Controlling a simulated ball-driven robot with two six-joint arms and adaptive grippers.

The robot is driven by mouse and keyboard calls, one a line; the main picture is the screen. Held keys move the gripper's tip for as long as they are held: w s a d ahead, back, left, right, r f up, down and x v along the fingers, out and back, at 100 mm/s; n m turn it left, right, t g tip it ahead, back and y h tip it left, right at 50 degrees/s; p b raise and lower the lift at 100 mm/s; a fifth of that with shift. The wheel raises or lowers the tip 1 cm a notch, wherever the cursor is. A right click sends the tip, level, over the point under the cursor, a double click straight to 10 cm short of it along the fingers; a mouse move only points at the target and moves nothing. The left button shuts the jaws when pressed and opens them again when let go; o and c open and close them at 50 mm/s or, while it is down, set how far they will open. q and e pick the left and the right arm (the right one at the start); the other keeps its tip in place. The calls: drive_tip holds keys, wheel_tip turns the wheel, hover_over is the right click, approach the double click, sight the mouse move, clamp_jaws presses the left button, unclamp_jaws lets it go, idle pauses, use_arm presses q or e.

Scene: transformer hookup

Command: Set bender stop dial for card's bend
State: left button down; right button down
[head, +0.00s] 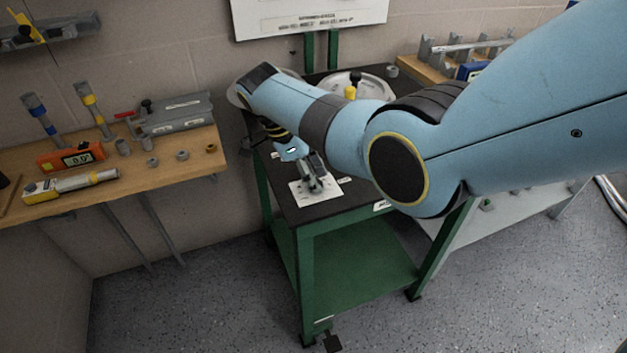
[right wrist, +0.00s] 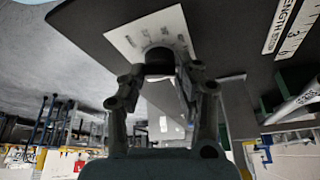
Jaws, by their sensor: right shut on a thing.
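The stop dial's white plate (head: 301,198) lies on the dark top of the green bench. In the right wrist view the plate (right wrist: 125,38) has marks too small to read, and a dark round knob (right wrist: 158,60) stands on it. My right gripper (head: 317,184) reaches down over the plate. In the right wrist view its fingers (right wrist: 160,82) are closed around the knob from both sides. The knob's pointer and setting are hidden. A grey round bender part (head: 372,84) with a yellow-topped handle stands behind my arm. My left gripper is out of view.
A white board (head: 310,14) hangs above the bench; its text is unreadable. A "length stop" scale (right wrist: 288,30) lies on the bench top. A wooden shelf (head: 185,150) with tools stands left. My right arm covers much of the bench.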

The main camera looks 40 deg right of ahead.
drive_tip(key=shift+m+y+b, duration=0.3)
drive_tip(key=shift+m, duration=0.5)
drive_tip(key=c, duration=1)
unclamp_jaws()
drive_tip(key=shift+o, duration=0.2)
drive_tip(key=shift+w+r, duration=0.1)
drive_tip(key=shift+r, duration=0.05)
drive_tip(key=v, duration=1.1)
drive_tip(key=shift+w+r, duration=0.25)
drive_tip(key=shift+w, duration=0.1)
drive_tip(key=shift+a+f, duration=0.1)
drive_tip(key=shift+a, duration=0.05)
